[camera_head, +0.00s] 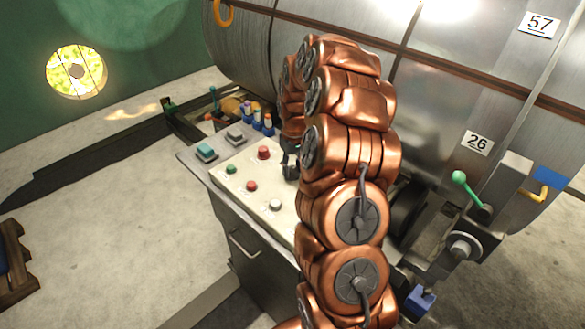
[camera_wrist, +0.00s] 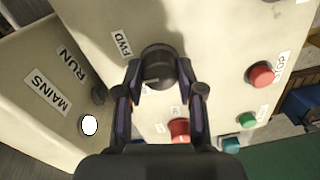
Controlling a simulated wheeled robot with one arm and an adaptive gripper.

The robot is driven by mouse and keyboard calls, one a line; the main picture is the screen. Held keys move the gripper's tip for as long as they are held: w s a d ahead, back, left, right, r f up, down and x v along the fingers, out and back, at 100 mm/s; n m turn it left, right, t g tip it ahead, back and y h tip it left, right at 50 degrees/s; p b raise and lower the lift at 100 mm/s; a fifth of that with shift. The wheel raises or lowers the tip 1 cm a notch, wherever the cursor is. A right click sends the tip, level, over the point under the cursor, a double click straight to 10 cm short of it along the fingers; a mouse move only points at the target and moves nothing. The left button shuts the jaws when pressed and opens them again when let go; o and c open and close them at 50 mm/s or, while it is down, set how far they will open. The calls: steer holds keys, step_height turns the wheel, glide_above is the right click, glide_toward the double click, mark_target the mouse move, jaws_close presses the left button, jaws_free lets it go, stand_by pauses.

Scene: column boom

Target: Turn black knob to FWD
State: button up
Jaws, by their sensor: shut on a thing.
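The black knob (camera_wrist: 158,64) is on the cream control panel (camera_wrist: 215,45), at the upper middle of the wrist view. My gripper (camera_wrist: 160,80) is shut on the knob, with one finger on each side of it. An FWD label (camera_wrist: 121,44) is on the panel just up and left of the knob. Another label below the knob is mostly hidden by my gripper. I cannot tell clearly where the knob points. In the head view my gripper (camera_head: 290,166) reaches the panel top, and my arm hides the knob.
Beside the knob are a red button (camera_wrist: 261,75), a green button (camera_wrist: 247,120) and another red button (camera_wrist: 180,128). Labels MAINS (camera_wrist: 47,92) and RUN (camera_wrist: 73,63) are on the side panel with a white lamp (camera_wrist: 90,125). A large metal drum (camera_head: 430,90) stands behind.

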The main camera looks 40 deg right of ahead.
mark_target(294, 169)
steer(key=m+b, duration=0.1)
steer(key=b, duration=0.1)
steer(key=m+b, duration=0.2)
steer(key=b, duration=0.1)
steer(key=shift+f, duration=0.35)
steer(key=m+b, duration=0.4)
steer(key=shift+r, duration=0.2)
steer(key=shift+r+m+b, duration=0.1)
steer(key=shift+m+b, duration=0.55)
steer(key=shift+m, duration=0.15)
steer(key=o, duration=1.1)
steer(key=shift+o, duration=0.2)
steer(key=shift+r, duration=0.1)
step_height(294, 169, up, 12)
steer(key=shift+s, duration=0.2)
steer(key=shift+d, duration=0.1)
